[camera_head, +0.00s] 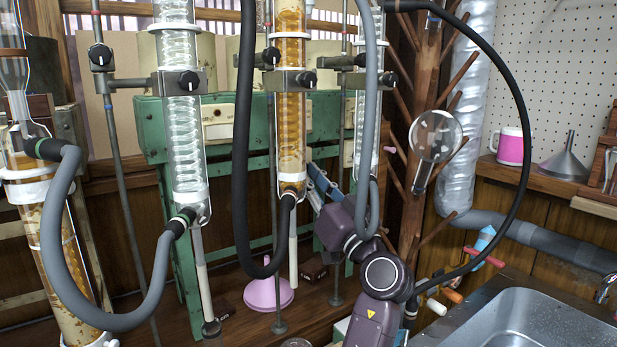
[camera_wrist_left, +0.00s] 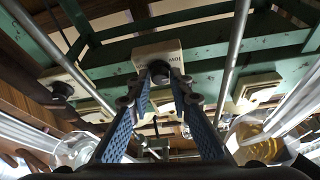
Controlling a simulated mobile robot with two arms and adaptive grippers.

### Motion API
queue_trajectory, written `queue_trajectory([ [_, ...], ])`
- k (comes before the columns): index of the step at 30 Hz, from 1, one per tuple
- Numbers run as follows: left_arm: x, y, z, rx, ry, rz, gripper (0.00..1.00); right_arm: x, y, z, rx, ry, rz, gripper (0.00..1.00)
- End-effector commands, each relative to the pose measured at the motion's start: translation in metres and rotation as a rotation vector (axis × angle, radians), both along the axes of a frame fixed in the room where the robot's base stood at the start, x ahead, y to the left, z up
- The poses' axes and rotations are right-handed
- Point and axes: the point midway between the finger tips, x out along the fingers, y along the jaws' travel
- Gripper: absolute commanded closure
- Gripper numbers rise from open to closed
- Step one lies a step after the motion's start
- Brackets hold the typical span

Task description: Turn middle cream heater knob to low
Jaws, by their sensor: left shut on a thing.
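The middle cream heater (camera_wrist_left: 150,52) is a cream box on the green frame, central in the left wrist view. Its lettering appears upside down there. Its small dark knob (camera_wrist_left: 160,74) sits between the fingertips of my left gripper (camera_wrist_left: 162,88), whose blue-padded fingers converge on it. The gripper is shut on the knob. The fingers partly cover the knob, so I cannot read its setting. In the head view my left gripper (camera_head: 317,175) reaches in beside the amber column, with its tips near the green frame. My right gripper is not in view.
An amber glass column (camera_head: 290,135) stands left of my gripper and a clear coil column (camera_head: 367,130) right of it. Grey and black hoses hang close around the arm. Other cream heaters (camera_head: 218,122) sit along the green frame. A sink (camera_head: 520,320) is at lower right.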

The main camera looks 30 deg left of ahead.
Motion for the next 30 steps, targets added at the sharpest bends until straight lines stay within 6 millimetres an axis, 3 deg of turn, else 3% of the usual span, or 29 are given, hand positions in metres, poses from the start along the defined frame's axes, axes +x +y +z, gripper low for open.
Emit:
queue_trajectory([
  [3, 0.000, 0.000, 0.001, 0.000, -0.002, -0.002, 1.00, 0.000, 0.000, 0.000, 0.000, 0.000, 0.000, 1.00],
  [4, 0.000, 0.000, 0.001, 0.000, -0.002, -0.002, 0.79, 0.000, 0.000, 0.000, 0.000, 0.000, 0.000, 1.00],
  [8, 0.000, 0.000, 0.001, 0.000, -0.001, -0.001, 0.64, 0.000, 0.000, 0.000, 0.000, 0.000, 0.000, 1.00],
  [23, 0.000, 0.000, 0.000, 0.000, 0.000, 0.000, 0.64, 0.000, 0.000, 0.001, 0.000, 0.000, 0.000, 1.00],
  [30, 0.000, 0.000, 0.003, 0.004, 0.014, 0.001, 0.64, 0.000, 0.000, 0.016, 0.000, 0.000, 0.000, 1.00],
])
